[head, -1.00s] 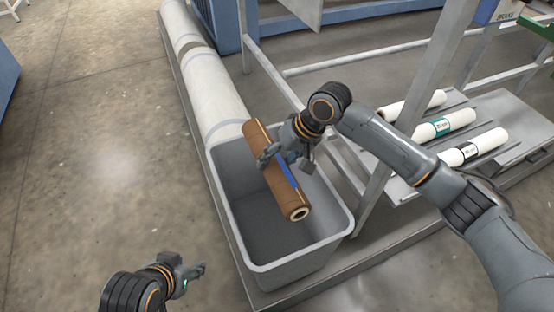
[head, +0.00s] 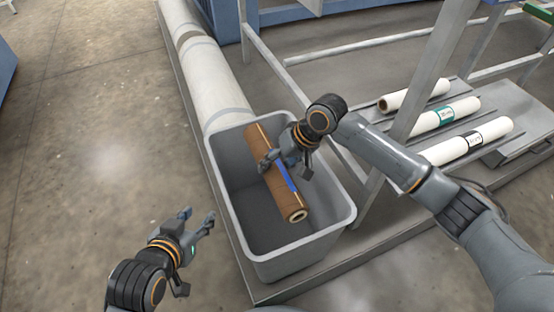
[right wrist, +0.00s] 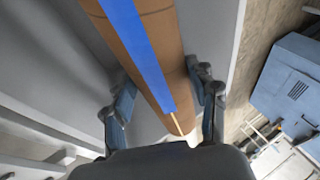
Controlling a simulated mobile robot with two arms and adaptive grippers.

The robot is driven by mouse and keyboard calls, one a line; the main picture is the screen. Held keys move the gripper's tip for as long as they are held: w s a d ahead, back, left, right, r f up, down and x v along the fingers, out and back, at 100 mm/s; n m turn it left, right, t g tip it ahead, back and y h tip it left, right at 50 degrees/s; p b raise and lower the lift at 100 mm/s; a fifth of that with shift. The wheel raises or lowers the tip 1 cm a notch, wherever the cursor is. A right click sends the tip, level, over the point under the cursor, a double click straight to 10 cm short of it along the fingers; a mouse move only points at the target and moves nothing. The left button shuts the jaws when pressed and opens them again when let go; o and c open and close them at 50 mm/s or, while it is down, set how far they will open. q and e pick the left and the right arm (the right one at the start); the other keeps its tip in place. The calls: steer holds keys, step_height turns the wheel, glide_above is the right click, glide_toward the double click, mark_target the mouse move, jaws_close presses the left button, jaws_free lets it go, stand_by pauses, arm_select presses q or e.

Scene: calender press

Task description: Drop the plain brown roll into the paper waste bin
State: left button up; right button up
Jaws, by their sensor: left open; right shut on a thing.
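The brown roll (head: 291,205) has a blue stripe along it and a pale core at its near end. My right gripper (head: 268,166) is shut on it around the middle. In the right wrist view the roll (right wrist: 160,60) lies between the two fingers (right wrist: 160,105). The roll is over the grey open bin (head: 270,268), and in the head view it shows within the bin's opening. I cannot tell how deep it sits. My left gripper (head: 200,220) is open and empty, left of the bin above the floor.
Large pale rolls (head: 205,80) lie in a row behind the bin. White rolls with labels (head: 445,118) rest on a rack at the right. A grey metal post (head: 425,85) stands between the bin and the rack. The floor at left is clear.

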steer(key=o, duration=1.6)
steer(key=shift+c, duration=0.2)
steer(key=v, duration=1.2)
steer(key=shift+f, duration=0.1)
